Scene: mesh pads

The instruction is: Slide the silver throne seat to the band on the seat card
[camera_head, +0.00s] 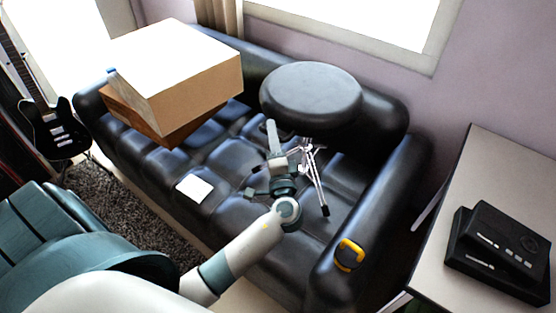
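The throne stands on the black sofa, with a round dark grey seat (311,92) on silver tripod legs (316,170). Its seat is roughly level. A small white card (194,189) lies flat on the sofa cushion, left of the throne; no band can be made out on it. My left gripper (274,158) is at the throne's left side, below and in front of the seat rim, close to the legs. Whether it touches the throne or how far its fingers are apart cannot be told. My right gripper is not in view.
A large cardboard box (178,72) sits on a brown case (140,118) at the sofa's left. A yellow and black object (348,254) lies on the right armrest. A table (490,180) with a black device (500,245) stands right. A guitar (60,130) stands far left.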

